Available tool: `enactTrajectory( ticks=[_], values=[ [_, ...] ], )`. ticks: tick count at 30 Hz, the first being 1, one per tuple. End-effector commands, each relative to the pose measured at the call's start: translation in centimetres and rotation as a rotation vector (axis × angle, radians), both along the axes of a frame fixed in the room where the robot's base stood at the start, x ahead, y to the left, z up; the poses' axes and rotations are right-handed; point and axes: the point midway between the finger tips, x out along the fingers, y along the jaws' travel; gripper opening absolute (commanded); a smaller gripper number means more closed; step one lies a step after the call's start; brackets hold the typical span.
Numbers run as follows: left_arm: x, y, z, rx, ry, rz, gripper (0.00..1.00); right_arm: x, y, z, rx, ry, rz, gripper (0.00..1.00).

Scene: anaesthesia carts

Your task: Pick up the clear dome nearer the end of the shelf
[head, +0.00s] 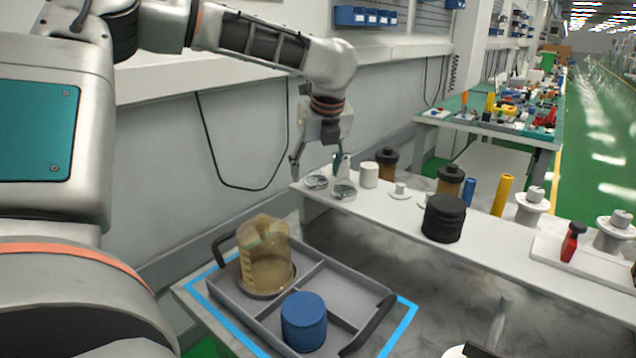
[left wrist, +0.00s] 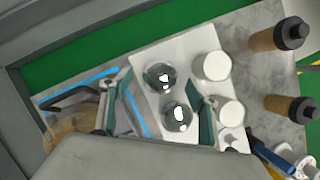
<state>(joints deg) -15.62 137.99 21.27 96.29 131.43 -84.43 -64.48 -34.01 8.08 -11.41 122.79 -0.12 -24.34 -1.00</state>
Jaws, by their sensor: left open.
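Two small clear domes sit side by side on the white shelf (head: 400,212), close to its left end. The dome nearer the end (head: 316,182) is the left one in the head view; the other clear dome (head: 343,190) is just right of it. My left gripper (head: 318,170) hangs pointing down over this end, open and empty. In the left wrist view both domes, an upper one (left wrist: 160,77) and a lower one (left wrist: 176,115), show between the spread fingers of my left gripper (left wrist: 160,90). I cannot tell how high the fingertips are above the domes.
White cylinders (head: 369,174) stand close beside the domes. Dark-capped amber bottles (head: 386,165) and a black stack (head: 443,218) stand further right. Below the shelf, a grey divided tray (head: 345,290) holds an amber dome-topped jar (head: 265,258) and blue discs (head: 304,322). The wall is behind.

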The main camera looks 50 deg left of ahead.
Motion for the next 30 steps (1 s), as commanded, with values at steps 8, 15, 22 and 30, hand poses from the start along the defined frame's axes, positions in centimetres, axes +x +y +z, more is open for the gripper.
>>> enactTrajectory(
  ticks=[8,15,22,30],
  values=[
    [0.3,0.5,-1.7,0.0,0.0,-0.001,0.6,0.9,0.1,0.8,-0.004,-0.025,0.015,0.65],
    [0.3,0.5,-1.6,0.0,0.0,-0.001,0.19,0.6,0.0,0.5,-0.008,-0.017,0.018,0.65],
    [0.3,0.5,-1.7,0.0,0.002,-0.001,0.19,0.4,-0.1,0.3,-0.007,-0.012,0.014,0.65],
    [0.3,0.5,-0.7,-0.001,-0.001,0.001,0.19,0.6,-0.1,0.5,-0.005,-0.016,0.008,0.65]
  ],
)
